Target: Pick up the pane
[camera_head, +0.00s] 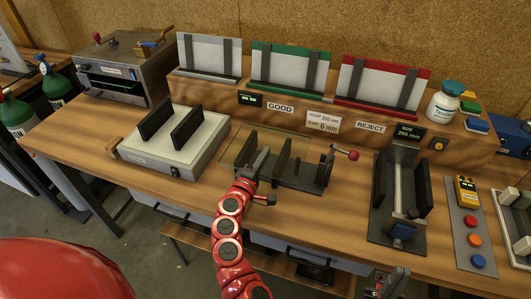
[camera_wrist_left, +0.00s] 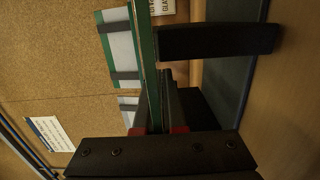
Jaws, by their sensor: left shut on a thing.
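The pane is clear glass with a green edge, seen nearly edge-on in the left wrist view (camera_wrist_left: 149,62). My left gripper (camera_head: 259,163) is shut on it; in the left wrist view its fingers (camera_wrist_left: 157,128) close around the lower part of the green edge. In the head view the glass is hard to make out around the dark fixture with black uprights (camera_head: 284,160) and a red-knobbed lever. Whether the pane touches the fixture is unclear. My right gripper (camera_head: 386,282) is low at the bottom edge, partly cut off, apart from the pane.
A grey pad with two black uprights (camera_head: 178,145) stands left. Behind are white, green and red racks (camera_head: 287,70) labelled GOOD and REJECT. A gauge stand (camera_head: 398,200) and button panel (camera_head: 468,235) are right. A metal box (camera_head: 122,68) stands back left.

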